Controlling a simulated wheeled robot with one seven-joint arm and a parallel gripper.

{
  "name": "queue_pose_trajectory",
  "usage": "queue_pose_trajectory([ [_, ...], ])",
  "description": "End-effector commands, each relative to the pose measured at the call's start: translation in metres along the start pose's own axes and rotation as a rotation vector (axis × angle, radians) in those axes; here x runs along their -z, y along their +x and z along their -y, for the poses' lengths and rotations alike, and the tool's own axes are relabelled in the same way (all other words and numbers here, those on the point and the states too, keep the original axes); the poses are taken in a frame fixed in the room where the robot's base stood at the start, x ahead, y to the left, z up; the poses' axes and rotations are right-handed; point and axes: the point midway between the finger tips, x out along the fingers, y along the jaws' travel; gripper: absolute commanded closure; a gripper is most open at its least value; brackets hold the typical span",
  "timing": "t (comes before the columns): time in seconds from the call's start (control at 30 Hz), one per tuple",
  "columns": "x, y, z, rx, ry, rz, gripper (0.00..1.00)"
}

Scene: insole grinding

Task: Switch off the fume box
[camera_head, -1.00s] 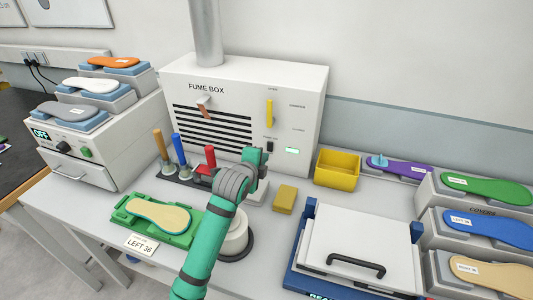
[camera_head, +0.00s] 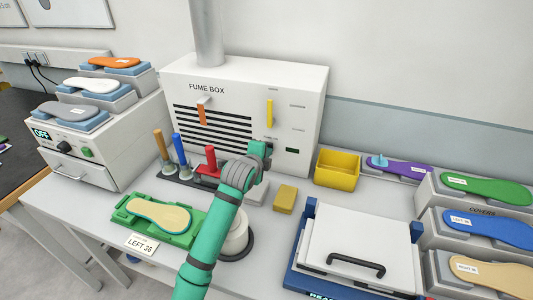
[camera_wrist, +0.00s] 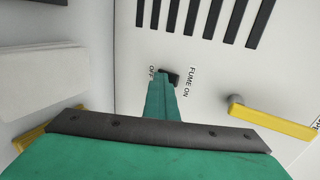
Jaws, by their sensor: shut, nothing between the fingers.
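The white fume box (camera_head: 290,80) stands at the back with a slotted grille. Its small display (camera_head: 292,150) is dark. An orange strip (camera_head: 202,116) hangs straight down in front of the slots. The black rocker switch (camera_wrist: 174,77) shows in the wrist view between the labels OFF and FUME ON. In the head view my gripper hides the switch. My gripper (camera_head: 266,150) is shut and empty, its green fingertips (camera_wrist: 162,80) at the switch on its OFF side. I cannot tell whether they touch it.
A yellow lever (camera_head: 269,113) sticks out of the panel above the switch; it shows in the wrist view too (camera_wrist: 270,122). A yellow bin (camera_head: 338,172), a yellow block (camera_head: 285,200) and a rack with upright-handled tools (camera_head: 182,160) stand close by.

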Motion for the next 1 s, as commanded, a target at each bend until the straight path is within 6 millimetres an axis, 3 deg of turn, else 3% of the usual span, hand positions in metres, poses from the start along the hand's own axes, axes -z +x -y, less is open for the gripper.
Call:
queue_pose_trajectory([
  [0.63, 0.000, -0.007, 0.021, 0.013, 0.005, 0.003, 1.00],
  [1.0, 0.000, -0.011, 0.022, 0.016, 0.006, 0.002, 1.00],
])
